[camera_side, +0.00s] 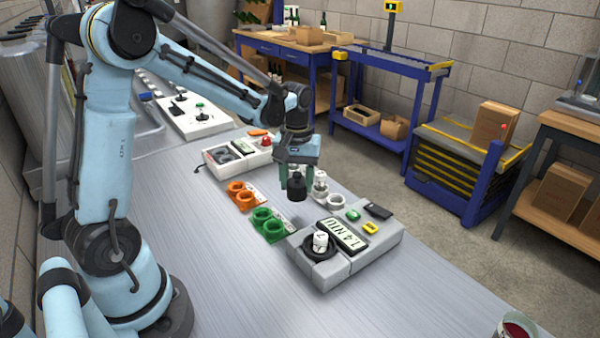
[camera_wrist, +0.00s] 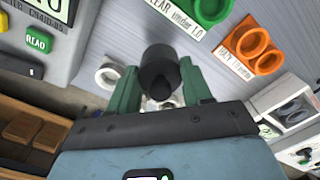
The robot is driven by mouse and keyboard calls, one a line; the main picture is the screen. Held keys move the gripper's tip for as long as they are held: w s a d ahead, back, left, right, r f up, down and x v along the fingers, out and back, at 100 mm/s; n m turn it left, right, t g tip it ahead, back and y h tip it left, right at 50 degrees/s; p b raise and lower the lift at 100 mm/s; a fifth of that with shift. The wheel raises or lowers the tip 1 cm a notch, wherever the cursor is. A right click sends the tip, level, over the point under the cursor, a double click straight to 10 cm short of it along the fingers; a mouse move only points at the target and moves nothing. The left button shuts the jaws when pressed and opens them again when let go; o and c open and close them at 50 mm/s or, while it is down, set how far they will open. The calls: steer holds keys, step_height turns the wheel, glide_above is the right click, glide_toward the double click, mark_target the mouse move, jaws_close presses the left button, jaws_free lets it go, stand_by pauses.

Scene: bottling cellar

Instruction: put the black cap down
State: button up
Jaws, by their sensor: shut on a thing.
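The black cap (camera_side: 297,188) is a dark, stepped cylinder. My gripper (camera_side: 296,178) points down, with its green fingers shut on the cap's sides. The cap appears to hang above the bench, behind the grey meter (camera_side: 318,273). In the wrist view the cap (camera_wrist: 160,66) sits between the two fingertips of my gripper (camera_wrist: 158,80). A white-topped vial (camera_side: 320,240) stands in the meter's dark round well. The cap's far side is hidden.
Green double rings (camera_side: 267,224) and orange double rings (camera_side: 243,194) lie left of the cap. A pale vial (camera_side: 320,182) and a white ring (camera_side: 334,200) stand to its right. A white box (camera_side: 232,160) is behind. The bench's front left (camera_side: 240,300) is clear.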

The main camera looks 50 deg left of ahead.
mark_target(297, 183)
steer(key=shift+f, duration=2.05)
steer(key=shift+f, duration=0.1)
steer(key=o, duration=1)
